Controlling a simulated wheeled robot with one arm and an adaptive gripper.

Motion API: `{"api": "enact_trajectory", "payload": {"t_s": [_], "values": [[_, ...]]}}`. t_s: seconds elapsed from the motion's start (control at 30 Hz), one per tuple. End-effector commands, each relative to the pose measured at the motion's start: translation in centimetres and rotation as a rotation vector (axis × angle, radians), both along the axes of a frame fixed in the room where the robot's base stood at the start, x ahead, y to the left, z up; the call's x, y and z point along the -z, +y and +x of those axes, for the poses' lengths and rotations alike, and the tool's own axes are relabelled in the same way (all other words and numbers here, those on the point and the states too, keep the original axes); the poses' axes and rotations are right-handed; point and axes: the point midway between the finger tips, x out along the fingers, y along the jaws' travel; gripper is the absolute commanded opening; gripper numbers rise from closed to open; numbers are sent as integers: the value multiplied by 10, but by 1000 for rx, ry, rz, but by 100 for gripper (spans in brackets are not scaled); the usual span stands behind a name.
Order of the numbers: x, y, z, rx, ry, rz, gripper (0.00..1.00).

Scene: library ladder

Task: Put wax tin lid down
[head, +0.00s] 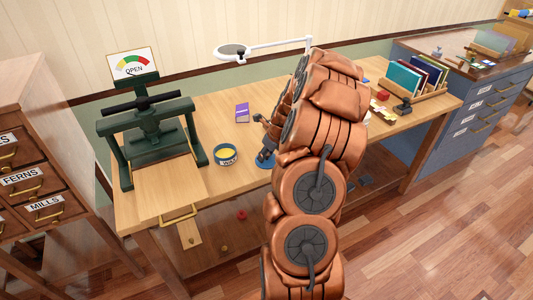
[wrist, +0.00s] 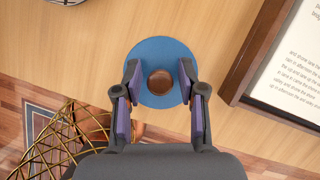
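The wax tin lid is a round blue disc with a brown knob at its centre. In the wrist view the lid (wrist: 160,50) appears to lie flat on the wooden table, knob up. My gripper (wrist: 160,82) has its two purple-padded fingers apart, one on each side of the knob, with clear gaps to it. In the head view the lid's blue edge (head: 264,164) shows just below my gripper (head: 266,145), partly hidden by it. The open wax tin (head: 226,155), dark with yellow wax inside, stands on the table to the left.
A green press (head: 150,140) stands at the table's left, and a purple box (head: 242,113) lies behind the tin. A wood-framed text sheet (wrist: 285,60) is right of the lid. A brass wire basket (wrist: 65,140) is at lower left. A lamp (head: 265,47) reaches over the back.

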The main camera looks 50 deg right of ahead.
Motion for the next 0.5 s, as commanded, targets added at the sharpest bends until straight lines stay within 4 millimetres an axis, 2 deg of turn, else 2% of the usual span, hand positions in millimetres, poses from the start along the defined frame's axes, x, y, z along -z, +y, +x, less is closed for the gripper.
{"api": "enact_trajectory", "payload": {"t_s": [0.37, 0.5], "values": [[-1, 0, 0, 0, 0, 0, 50], [-7, -1, -2, 1, -2, -3, 50]]}}
